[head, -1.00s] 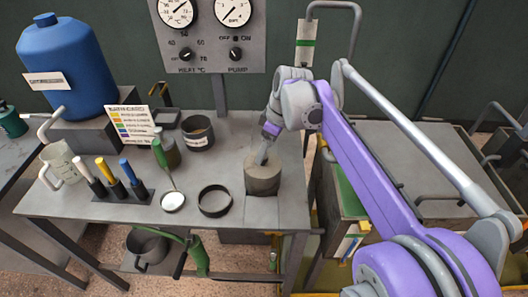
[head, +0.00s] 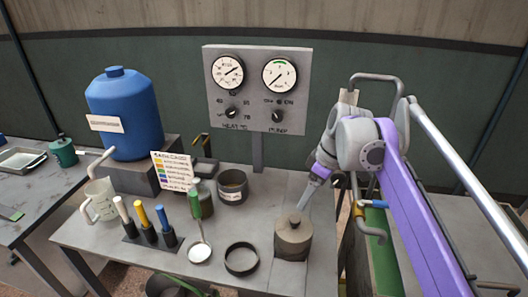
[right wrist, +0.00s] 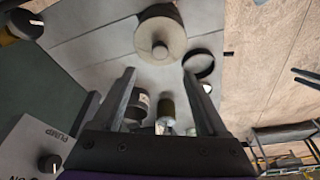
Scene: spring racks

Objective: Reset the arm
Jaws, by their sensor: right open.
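My right arm comes in from the right in the head view. Its gripper (head: 310,192) points down above and slightly behind a grey lidded canister (head: 293,238) on the bench. In the right wrist view the gripper (right wrist: 160,72) has its two fingers spread with nothing between them. The canister, with its round lid knob, also shows in the right wrist view (right wrist: 161,30), beyond the fingertips and apart from them. My left gripper is in neither view.
The bench (head: 110,240) holds a black ring (head: 241,259), a dark pot (head: 232,187), a clear jug (head: 101,199), a green-handled ladle (head: 200,251) and coloured-handled tools. Behind stand a blue tank (head: 125,110) and a gauge panel (head: 258,90). A pipe (head: 372,232) stands right of the canister.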

